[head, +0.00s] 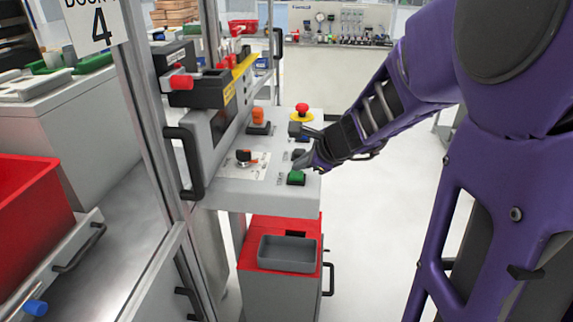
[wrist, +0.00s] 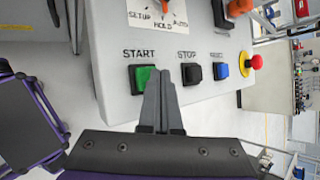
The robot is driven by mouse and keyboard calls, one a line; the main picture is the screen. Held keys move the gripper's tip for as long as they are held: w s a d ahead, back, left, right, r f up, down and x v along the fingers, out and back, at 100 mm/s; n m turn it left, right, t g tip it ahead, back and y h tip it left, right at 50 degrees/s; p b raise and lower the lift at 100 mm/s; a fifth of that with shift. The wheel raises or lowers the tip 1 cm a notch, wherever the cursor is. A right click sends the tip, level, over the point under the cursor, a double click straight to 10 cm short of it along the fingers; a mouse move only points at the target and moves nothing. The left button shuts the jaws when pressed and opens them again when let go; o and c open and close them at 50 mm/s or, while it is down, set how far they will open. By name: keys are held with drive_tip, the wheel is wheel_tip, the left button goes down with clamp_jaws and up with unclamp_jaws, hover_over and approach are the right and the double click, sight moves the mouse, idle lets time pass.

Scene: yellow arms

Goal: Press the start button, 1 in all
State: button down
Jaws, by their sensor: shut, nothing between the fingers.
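The start button (wrist: 145,77) is a green square in a black housing, under the word START on a light grey panel (wrist: 110,30). In the head view the green button (head: 296,177) is at the panel's front edge. My gripper (head: 308,163) is shut and empty, its fingertips at or just above the green button. In the wrist view my gripper's fingers (wrist: 160,75) point at the panel, just right of the green button and overlapping its right edge. I cannot tell whether they touch it.
A black stop button (wrist: 190,73), a blue button (wrist: 220,70) and a red emergency knob (wrist: 256,62) stand right of the start button. A rotary selector (head: 244,157) and an orange switch (head: 259,117) are on the panel. A red cabinet (head: 280,228) stands below.

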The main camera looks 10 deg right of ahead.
sight(301, 175)
drive_tip(key=shift+f+b, duration=0.45)
drive_tip(key=shift+f, duration=0.05)
idle(0.7)
idle(0.3)
drive_tip(key=shift+r+p, duration=0.8)
drive_tip(key=shift+r, duration=0.05)
wheel_tip(301, 175, up, 5)
drive_tip(key=p, duration=0.4)
idle(0.4)
